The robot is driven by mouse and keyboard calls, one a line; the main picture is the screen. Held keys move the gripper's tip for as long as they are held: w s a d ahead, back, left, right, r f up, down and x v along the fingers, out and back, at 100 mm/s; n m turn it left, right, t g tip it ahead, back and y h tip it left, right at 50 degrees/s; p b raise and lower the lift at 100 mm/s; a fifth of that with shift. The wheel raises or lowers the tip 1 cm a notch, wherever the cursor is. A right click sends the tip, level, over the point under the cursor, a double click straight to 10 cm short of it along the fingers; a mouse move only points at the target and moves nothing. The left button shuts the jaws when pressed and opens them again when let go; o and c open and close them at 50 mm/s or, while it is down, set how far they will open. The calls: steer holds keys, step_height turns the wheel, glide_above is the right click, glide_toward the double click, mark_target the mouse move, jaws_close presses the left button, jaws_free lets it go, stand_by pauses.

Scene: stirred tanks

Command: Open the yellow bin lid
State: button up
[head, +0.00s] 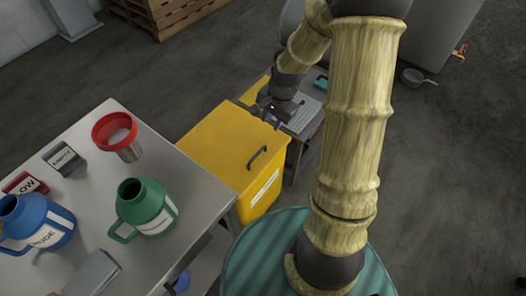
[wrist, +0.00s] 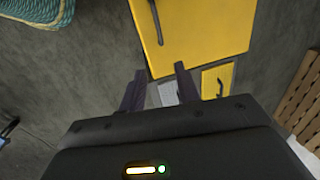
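The yellow bin (head: 215,142) stands beside the metal table, and its flat lid looks closed. The lid has a black bar handle (head: 257,158) near its right edge. In the wrist view the yellow lid (wrist: 205,25) fills the top, with its handle (wrist: 156,20) at the lid's left side. My gripper (head: 270,113) is over the far corner of the bin in the head view, apart from the handle. In the wrist view my gripper (wrist: 160,80) has its two fingers spread, with nothing between them. Whether a fingertip touches the bin is unclear.
A metal table (head: 190,245) at left holds a green jug (head: 146,205), a blue jug (head: 35,222) and a red funnel (head: 114,131). A smaller yellow box (wrist: 217,78) with a handle is beyond the bin. A grey side table (head: 304,116) stands behind. Pallets (head: 165,15) are at the back.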

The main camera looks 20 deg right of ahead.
mark_target(262, 148)
steer(key=shift+r, duration=0.15)
steer(key=w+f+b, duration=0.1)
steer(key=f, duration=0.4)
steer(key=a+f+b, duration=0.1)
steer(key=f, duration=0.5)
steer(key=w+a+f+b, duration=0.1)
steer(key=f+b, duration=0.1)
steer(key=f, duration=0.4)
steer(key=shift+w+f, duration=0.1)
steer(key=shift+w, duration=0.25)
jaws_close()
